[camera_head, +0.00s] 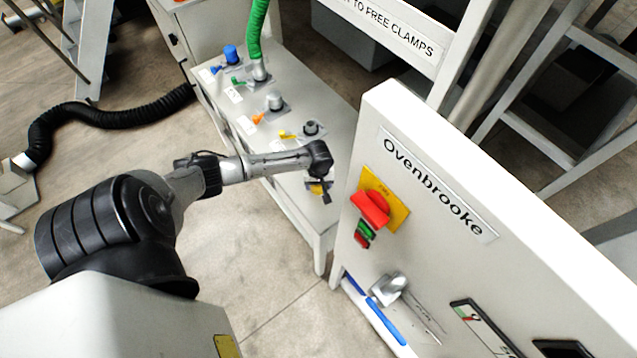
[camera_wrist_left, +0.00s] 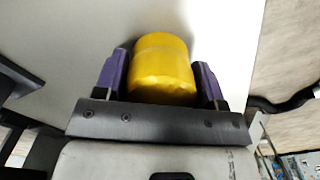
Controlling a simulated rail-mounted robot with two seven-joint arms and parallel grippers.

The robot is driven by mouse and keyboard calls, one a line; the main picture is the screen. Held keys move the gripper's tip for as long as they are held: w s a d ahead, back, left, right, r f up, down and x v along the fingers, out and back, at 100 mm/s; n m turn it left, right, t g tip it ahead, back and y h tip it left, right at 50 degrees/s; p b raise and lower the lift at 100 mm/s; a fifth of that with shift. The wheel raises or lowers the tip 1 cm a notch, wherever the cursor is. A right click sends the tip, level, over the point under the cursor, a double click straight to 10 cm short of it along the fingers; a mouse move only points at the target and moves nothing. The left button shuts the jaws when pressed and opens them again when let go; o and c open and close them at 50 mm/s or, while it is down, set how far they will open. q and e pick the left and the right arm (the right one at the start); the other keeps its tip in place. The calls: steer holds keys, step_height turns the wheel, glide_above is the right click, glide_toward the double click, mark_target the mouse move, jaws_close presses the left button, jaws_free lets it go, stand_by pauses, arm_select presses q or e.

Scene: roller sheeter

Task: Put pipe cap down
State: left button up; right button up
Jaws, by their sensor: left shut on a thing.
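The pipe cap (camera_wrist_left: 163,68) is a yellow cylinder between the two purple-padded fingers of my left gripper (camera_wrist_left: 162,80) in the left wrist view. The gripper is shut on it. In the head view, my left gripper (camera_head: 320,188) is over the near end of the white bench (camera_head: 290,178), with a bit of yellow showing at the fingers. The white surface lies behind the cap in the wrist view; I cannot tell whether the cap touches it. My right gripper is not in view.
Several pipe fittings stand along the bench, including a blue-capped one (camera_head: 231,54), a grey one with an orange handle (camera_head: 274,101) and a dark one with a yellow handle (camera_head: 311,128). A green hose (camera_head: 257,30) rises behind. The white Ovenbrooke panel (camera_head: 440,180) stands close on the right.

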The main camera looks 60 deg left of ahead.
arm_select(q)
steer(key=o, duration=0.9)
step_height(320, 180, up, 11)
steer(key=shift+f+p, duration=0.1)
steer(key=shift+p, duration=0.85)
steer(key=shift+r, duration=0.7)
